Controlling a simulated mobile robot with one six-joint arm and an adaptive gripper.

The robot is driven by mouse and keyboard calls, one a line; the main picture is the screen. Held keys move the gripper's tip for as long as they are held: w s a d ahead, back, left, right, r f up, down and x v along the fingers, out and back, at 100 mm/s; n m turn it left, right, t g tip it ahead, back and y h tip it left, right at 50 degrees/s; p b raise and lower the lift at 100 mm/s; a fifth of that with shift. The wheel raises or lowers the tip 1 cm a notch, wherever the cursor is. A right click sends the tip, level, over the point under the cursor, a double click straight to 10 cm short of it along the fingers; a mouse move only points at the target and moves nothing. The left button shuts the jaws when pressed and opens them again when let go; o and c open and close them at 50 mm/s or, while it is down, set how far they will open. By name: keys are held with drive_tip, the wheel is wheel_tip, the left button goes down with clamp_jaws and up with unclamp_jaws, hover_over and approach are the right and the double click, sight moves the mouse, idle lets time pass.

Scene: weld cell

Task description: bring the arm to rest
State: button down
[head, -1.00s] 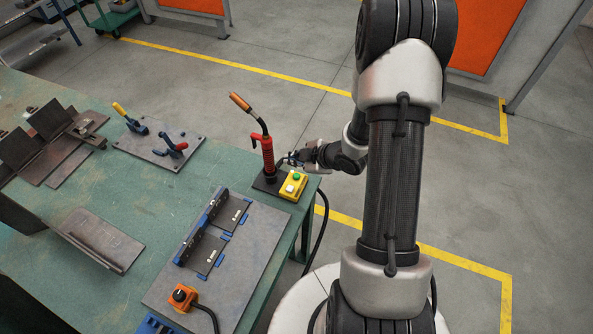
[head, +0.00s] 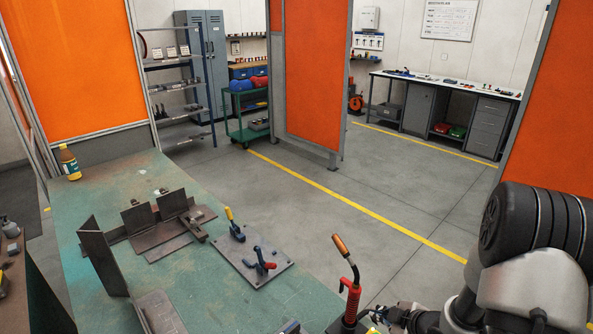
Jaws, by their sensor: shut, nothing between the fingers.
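My arm (head: 535,285) comes in at the lower right corner of the head view. My gripper (head: 375,314) is at the bottom edge, shut and empty. It is close beside the red-handled welding torch (head: 352,300), which stands upright with its copper-coloured nozzle up. I cannot tell whether the gripper touches the torch or its stand. The lower part of the stand is cut off by the picture edge.
The green table (head: 135,178) carries angled steel plates (head: 155,220), a plate with toggle clamps (head: 252,262) and a yellow bottle (head: 69,162). Orange screens (head: 312,70) stand behind. The grey floor (head: 345,205) between table and back bench (head: 445,85) is clear.

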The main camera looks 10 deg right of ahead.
drive_tip(key=s+r+m+g+h, duration=0.1)
drive_tip(key=s+r+m+h, duration=0.15)
drive_tip(key=r, duration=0.75)
drive_tip(key=s+r+m+g+h, duration=0.1)
drive_tip(key=s+r+m+h, duration=0.2)
drive_tip(key=r, duration=0.7)
drive_tip(key=s+a+r+m+g+y, duration=0.1)
drive_tip(key=s+a+r+m, duration=0.2)
drive_tip(key=s+a, duration=0.4)
drive_tip(key=s+a+r+m+g+y, duration=0.1)
drive_tip(key=s+a+r+m, duration=0.3)
drive_tip(key=s, duration=0.9)
drive_tip(key=a+y, duration=0.1)
drive_tip(key=a, duration=0.1)
drive_tip(key=shift+a+r, duration=0.15)
drive_tip(key=shift+a, duration=0.25)
